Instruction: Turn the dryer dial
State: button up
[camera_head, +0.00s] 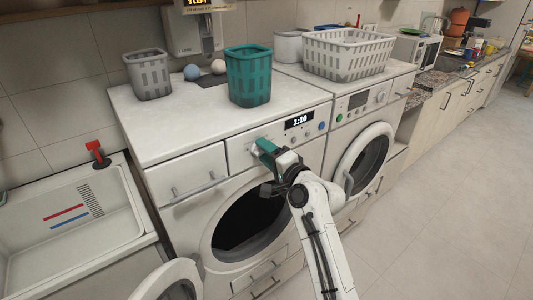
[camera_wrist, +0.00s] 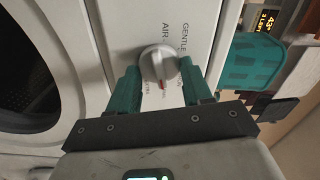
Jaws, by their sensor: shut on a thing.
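My gripper is shut on the dial, one finger at each side. In the head view my gripper (camera_head: 263,148) is against the panel left of the display, and it hides the dial.
The dryer's round door (camera_head: 170,284) stands open at the lower front. A teal basket (camera_head: 248,78), a grey basket (camera_head: 149,75) and two balls (camera_head: 192,72) are on top. A second machine (camera_head: 357,125) with a white basket (camera_head: 348,57) stands right. A sink (camera_head: 70,215) is left. The right floor is clear.

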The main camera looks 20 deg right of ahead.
jog(key=shift+f+n+b, duration=0.2)
jog(key=shift+n+b, duration=0.1)
jog(key=shift+b, duration=0.05)
jog(key=n+b, duration=0.9)
jog(key=n, duration=0.2)
jog(key=shift+a+n+b, duration=0.1)
jog(key=shift+n+b, duration=0.3)
jog(key=shift+r+n+b, duration=0.2)
jog(key=shift+n+b, duration=0.8)
jog(key=shift+n, duration=0.6)
jog(key=o, duration=1)
jog(key=shift+r, duration=0.1)
jog(key=shift+s, duration=0.1)
